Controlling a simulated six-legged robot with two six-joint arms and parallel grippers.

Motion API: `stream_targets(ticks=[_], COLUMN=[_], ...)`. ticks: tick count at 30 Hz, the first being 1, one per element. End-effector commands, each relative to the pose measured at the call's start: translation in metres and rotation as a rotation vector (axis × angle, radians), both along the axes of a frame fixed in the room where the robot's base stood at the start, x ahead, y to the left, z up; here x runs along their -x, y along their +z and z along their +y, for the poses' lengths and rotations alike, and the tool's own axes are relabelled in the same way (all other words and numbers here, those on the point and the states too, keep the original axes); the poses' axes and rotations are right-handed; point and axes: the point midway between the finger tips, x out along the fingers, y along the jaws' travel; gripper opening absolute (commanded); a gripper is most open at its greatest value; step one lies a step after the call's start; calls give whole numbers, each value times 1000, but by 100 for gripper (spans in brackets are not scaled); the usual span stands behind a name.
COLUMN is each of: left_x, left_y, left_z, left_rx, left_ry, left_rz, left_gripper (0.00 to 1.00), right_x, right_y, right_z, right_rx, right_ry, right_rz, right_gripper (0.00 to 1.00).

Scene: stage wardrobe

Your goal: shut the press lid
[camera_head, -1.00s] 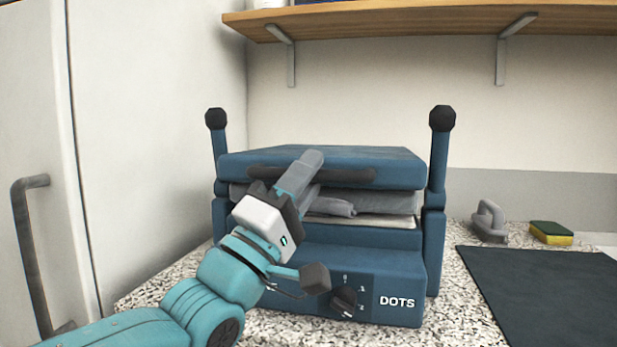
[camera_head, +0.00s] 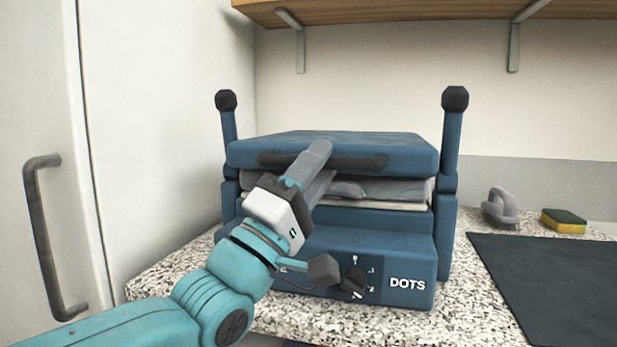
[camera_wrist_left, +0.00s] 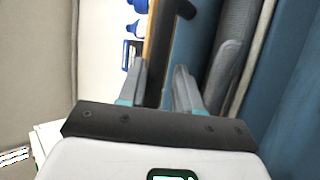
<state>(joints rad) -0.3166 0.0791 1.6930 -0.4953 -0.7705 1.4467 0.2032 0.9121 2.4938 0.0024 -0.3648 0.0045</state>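The blue press (camera_head: 330,235) stands on a speckled counter, its front marked DOTS beside a black dial. Its lid (camera_head: 400,150) is lowered most of the way, with a gap still showing between it and the base. Folded grey cloth (camera_head: 385,189) lies in that gap. The lid's dark handle (camera_head: 365,161) runs along its front edge. My left gripper (camera_head: 316,152) is at this handle, its fingers overlapping it. In the left wrist view the fingers (camera_wrist_left: 160,85) stand apart, with the dark handle (camera_wrist_left: 183,8) running close by them; contact is unclear. My right gripper is not in view.
Two upright posts with black knobs (camera_head: 455,98) flank the lid. A dark mat (camera_head: 550,280), a grey-handled tool (camera_head: 499,208) and a yellow-green sponge (camera_head: 563,221) lie to the right. A wooden shelf (camera_head: 400,12) hangs above. A pale door with a handle (camera_head: 42,230) is at left.

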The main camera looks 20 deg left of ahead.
Motion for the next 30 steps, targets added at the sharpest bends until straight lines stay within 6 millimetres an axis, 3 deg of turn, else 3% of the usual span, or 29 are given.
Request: stream_targets(ticks=[5, 15, 21, 30], left_x=[12, 74, 100, 112], left_y=[-14, -68, -92, -102], left_z=[8, 42, 57, 62], left_rx=[-2, 0, -1, 0], left_ry=[2, 4, 5, 0], left_rz=[6, 3, 1, -1], left_gripper=[29, 29, 29, 29], right_x=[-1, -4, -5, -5], right_y=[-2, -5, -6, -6], right_z=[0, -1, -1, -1], right_rx=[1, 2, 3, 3], right_ry=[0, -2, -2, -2], right_rz=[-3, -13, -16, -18], right_gripper=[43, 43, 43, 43])
